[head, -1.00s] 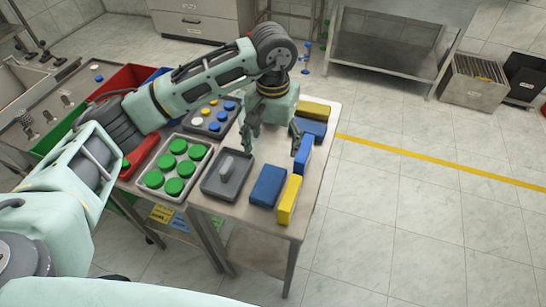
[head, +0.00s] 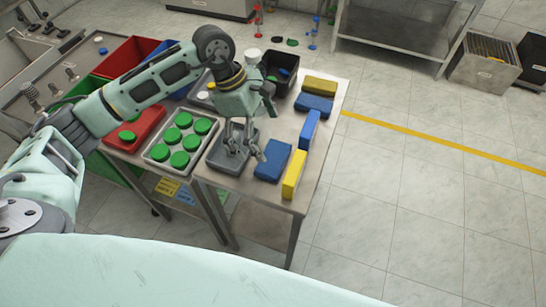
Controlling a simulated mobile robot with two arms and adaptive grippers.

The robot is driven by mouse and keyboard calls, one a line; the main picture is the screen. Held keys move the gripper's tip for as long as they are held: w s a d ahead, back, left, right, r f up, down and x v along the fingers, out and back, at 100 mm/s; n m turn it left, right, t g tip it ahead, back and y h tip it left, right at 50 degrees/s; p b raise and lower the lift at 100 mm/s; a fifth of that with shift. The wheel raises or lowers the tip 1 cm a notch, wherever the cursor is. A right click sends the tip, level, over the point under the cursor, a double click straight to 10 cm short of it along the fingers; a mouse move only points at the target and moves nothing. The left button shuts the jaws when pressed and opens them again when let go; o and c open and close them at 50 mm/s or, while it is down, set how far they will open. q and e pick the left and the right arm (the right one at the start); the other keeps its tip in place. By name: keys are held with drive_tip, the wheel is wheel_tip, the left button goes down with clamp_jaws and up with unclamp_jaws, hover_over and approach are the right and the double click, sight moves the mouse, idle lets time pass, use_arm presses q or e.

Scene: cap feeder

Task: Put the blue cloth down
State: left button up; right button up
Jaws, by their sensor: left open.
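Three blue cloths, shaped like folded blocks, rest on the metal table (head: 285,198). One blue cloth (head: 272,160) lies near the front, another blue cloth (head: 310,130) is along the right edge, and a third blue cloth (head: 314,104) is farther back. My left gripper (head: 243,150) is open, its fingers pointing down over the grey tray (head: 216,160), left of the front blue cloth and apart from it. The gripper partly hides the tray and what is in it. No cloth shows between its fingers. My right gripper is out of view.
A yellow block (head: 294,174) is at the front right and another yellow block (head: 320,87) at the back. A tray of green caps (head: 159,153) stands left. A dark bin (head: 281,91) stands behind the gripper.

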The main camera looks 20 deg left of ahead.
sight(276, 158)
use_arm(q)
drive_tip(key=p+x, duration=0.2)
drive_tip(key=x, duration=0.5)
drive_tip(key=shift+s+d, duration=0.15)
drive_tip(key=shift+d, duration=0.05)
drive_tip(key=shift+f, duration=0.3)
drive_tip(key=shift+c, duration=0.5)
drive_tip(key=c, duration=0.5)
drive_tip(key=shift+c, duration=0.8)
drive_tip(key=shift+r, duration=0.1)
